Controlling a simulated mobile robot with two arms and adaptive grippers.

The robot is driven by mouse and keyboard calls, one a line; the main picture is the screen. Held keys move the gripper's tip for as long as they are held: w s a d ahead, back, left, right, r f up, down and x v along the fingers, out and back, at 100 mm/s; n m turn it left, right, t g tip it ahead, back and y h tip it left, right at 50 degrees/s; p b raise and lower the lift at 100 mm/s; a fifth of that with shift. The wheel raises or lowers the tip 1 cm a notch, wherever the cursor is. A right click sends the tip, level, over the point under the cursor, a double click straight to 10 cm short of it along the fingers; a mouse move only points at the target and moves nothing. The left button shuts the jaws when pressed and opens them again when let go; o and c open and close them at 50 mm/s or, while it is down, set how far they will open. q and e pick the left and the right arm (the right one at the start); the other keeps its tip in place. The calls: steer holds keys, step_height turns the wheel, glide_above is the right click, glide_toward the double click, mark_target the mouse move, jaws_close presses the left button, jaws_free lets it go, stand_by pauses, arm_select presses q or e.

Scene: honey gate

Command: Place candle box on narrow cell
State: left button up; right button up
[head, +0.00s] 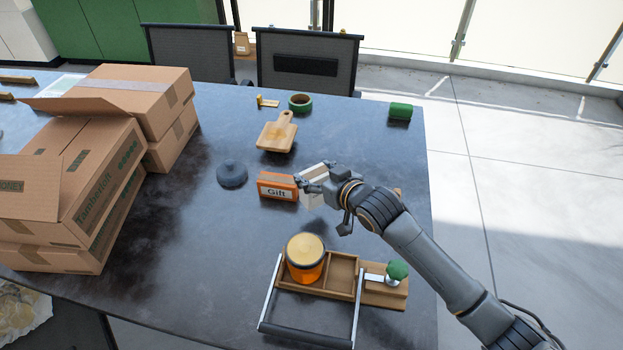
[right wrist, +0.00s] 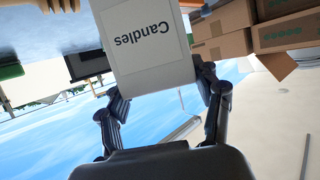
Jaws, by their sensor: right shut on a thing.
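The white candle box (head: 314,171) is in the grip of my right gripper (head: 320,184), right of the orange Gift box in the head view. In the right wrist view, the candle box (right wrist: 155,65) sits between both fingers, its "Candles" label upside down. The wooden tray (head: 331,289) with cells and a metal handle stands nearer the front edge. An orange jar (head: 306,257) with a yellowish lid fills its left cell. The narrow cell (head: 342,272) beside the jar looks empty. My left gripper is not in view.
The orange Gift box (head: 277,187) is close to the gripper's left. A green knob (head: 397,269) rises at the tray's right end. A dark round lid (head: 231,173), cutting board (head: 277,132), green tape roll (head: 300,103) and cardboard boxes (head: 110,205) lie on the dark table (head: 200,240).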

steer(key=s+a+r+v, duration=0.1)
steer(key=a+r+v, duration=0.1)
steer(key=v, duration=1.1)
steer(key=s+d+m+t+h, duration=0.1)
steer(key=s+d+m+h, duration=0.1)
steer(key=d, duration=0.5)
steer(key=s+d+r+m+t+h, duration=0.1)
steer(key=s+d+m+h, duration=0.2)
steer(key=d+m+h, duration=0.2)
steer(key=shift+d+b, duration=0.3)
steer(key=shift+d, duration=0.6)
steer(key=shift+r, duration=0.1)
steer(key=shift+d, duration=0.1)
